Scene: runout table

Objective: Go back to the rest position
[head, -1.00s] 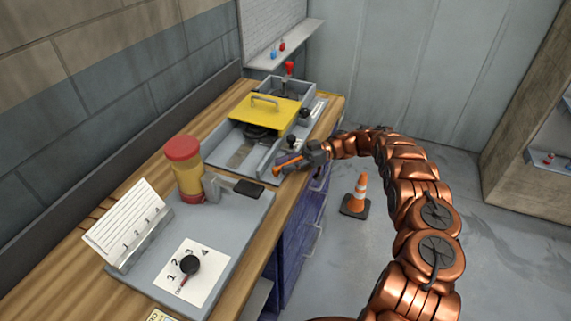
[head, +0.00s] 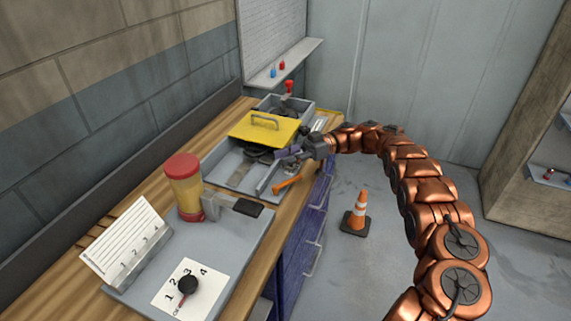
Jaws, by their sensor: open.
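My gripper (head: 288,156) is open at the end of my copper-coloured arm, over the right side of the grey tray (head: 222,174). Its fingers point left, just below the yellow cover (head: 272,131) with its grey handle. An orange bar (head: 287,185) shows at the tray's front right edge, a little below my gripper and apart from it. Nothing is seen between the fingers, but they are small and partly overlap dark parts in the tray behind.
A red-capped yellow cylinder (head: 184,185), a dark-ended lever (head: 247,208), a numbered dial (head: 188,286) and a white card (head: 126,242) stand on the bench's near part. An orange cone (head: 358,213) stands on the floor right of the purple drawers (head: 312,220).

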